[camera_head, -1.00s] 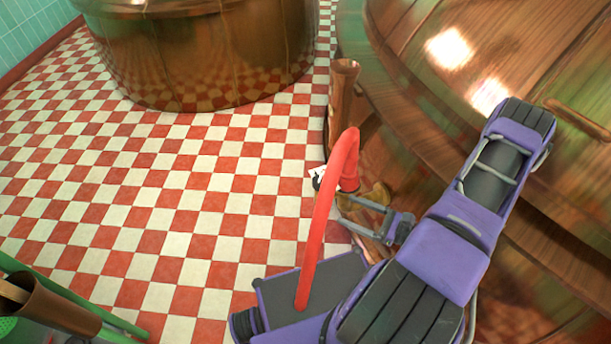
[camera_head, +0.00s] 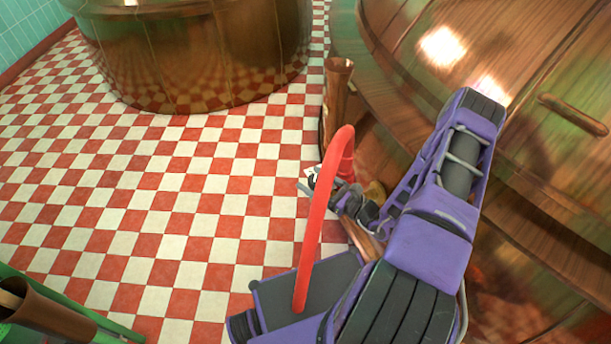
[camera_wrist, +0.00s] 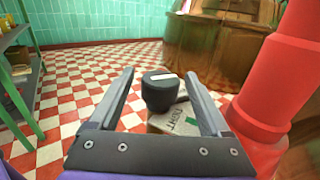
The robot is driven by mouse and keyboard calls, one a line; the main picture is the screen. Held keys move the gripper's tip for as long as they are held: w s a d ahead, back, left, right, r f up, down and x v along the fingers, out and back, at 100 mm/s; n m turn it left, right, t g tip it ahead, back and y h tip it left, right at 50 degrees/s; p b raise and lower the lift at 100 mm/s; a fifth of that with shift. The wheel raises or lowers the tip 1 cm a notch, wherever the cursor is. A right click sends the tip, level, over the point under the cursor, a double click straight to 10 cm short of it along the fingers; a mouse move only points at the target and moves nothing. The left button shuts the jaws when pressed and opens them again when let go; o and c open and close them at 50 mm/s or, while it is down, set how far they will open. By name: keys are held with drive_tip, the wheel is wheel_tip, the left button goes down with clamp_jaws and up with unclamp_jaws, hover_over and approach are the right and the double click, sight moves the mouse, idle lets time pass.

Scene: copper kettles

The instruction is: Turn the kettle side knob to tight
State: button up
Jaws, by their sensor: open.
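The large copper kettle (camera_head: 400,110) fills the right of the head view. The side knob (camera_wrist: 159,92) is black and round, with a white stripe lying crosswise on its top in the wrist view. A white card (camera_wrist: 182,128) with dark lettering sits just below the knob, partly hidden by it and by my gripper. My gripper (camera_wrist: 160,75) is open, with one finger on each side of the knob and visible gaps between. In the head view my gripper (camera_head: 316,183) is low beside the kettle, and the knob is hard to make out there.
A red curved pipe (camera_head: 325,200) arches close by my arm and stands just right of my gripper in the wrist view (camera_wrist: 275,80). Another copper vessel (camera_head: 200,55) stands at the back. A green shelf (camera_wrist: 25,80) is at left. The checkered floor (camera_head: 150,190) is clear.

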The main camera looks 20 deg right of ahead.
sight(315, 175)
drive_tip(key=shift+x, duration=1.55)
drive_tip(key=shift+c, duration=0.2)
clamp_jaws()
drive_tip(key=m+t+h+p, duration=0.1)
drive_tip(key=h, duration=0.1)
drive_tip(key=d+m+h+p, duration=0.1)
drive_tip(key=m+h, duration=0.1)
drive_tip(key=h, duration=0.1)
drive_tip(key=m+t+h+p, duration=0.1)
drive_tip(key=m+h+p, duration=0.1)
drive_tip(key=h, duration=0.1)
drive_tip(key=shift+w+d+r+t, duration=0.1)
drive_tip(key=shift+d+r+t, duration=0.1)
drive_tip(key=shift+t, duration=0.1)
drive_tip(key=shift+d+f+m+g+h+p, duration=0.2)
drive_tip(key=shift+m+h+p, duration=0.35)
drive_tip(key=shift+m+h, duration=0.45)
drive_tip(key=shift+d+r+m+g+h+p, duration=0.2)
drive_tip(key=shift+m+h+p, duration=0.45)
drive_tip(key=shift+h, duration=0.7)
drive_tip(key=shift+d+f+m+g+h+p, duration=0.1)
drive_tip(key=shift+d+f+m+h+p, duration=0.3)
drive_tip(key=shift+m+h, duration=0.6)
drive_tip(key=shift+r+h, duration=0.15)
drive_tip(key=shift+h, duration=0.2)
